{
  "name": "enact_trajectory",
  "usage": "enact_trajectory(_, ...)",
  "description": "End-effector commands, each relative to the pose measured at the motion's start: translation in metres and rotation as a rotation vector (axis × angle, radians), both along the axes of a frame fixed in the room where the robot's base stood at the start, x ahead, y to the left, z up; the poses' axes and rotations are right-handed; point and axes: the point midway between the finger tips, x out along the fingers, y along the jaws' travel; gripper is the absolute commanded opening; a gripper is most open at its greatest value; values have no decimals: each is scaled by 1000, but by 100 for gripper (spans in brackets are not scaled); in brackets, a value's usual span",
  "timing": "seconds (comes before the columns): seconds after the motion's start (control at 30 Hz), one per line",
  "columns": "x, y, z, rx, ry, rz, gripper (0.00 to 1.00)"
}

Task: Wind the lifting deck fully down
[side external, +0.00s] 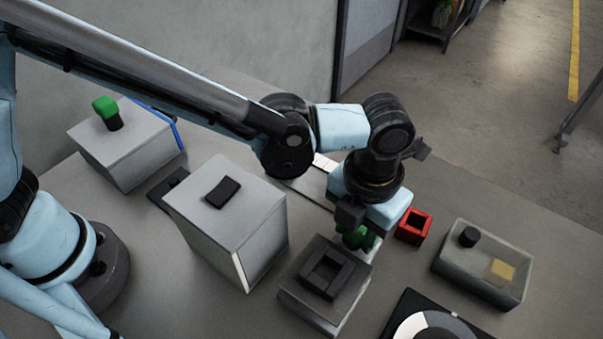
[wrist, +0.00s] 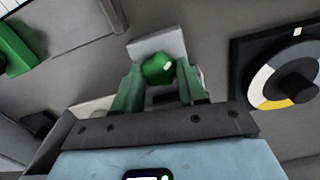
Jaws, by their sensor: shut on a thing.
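My gripper (side external: 356,226) points down at the right of the middle in the side external view. It is shut on a green knob (wrist: 158,68), which shows between the two fingers in the wrist view, in front of a pale grey block (wrist: 157,44). In the side external view the green knob (side external: 354,238) is partly hidden by my gripper. Beside it stands a grey block with a black square frame on top (side external: 312,297). I cannot tell for certain which part is the lifting deck or how high it stands.
A tall grey box with a black pad (side external: 232,225) stands left of my gripper. A red open cube (side external: 413,227) and a grey tray (side external: 480,287) are to the right. A round dial (side external: 432,325) is in front. A box with a green knob (side external: 122,150) stands at the left.

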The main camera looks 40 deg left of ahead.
Motion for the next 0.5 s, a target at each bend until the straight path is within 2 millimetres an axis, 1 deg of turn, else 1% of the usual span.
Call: enact_trajectory(0.5, 0, 0, 0, 1, 1, 469, 11)
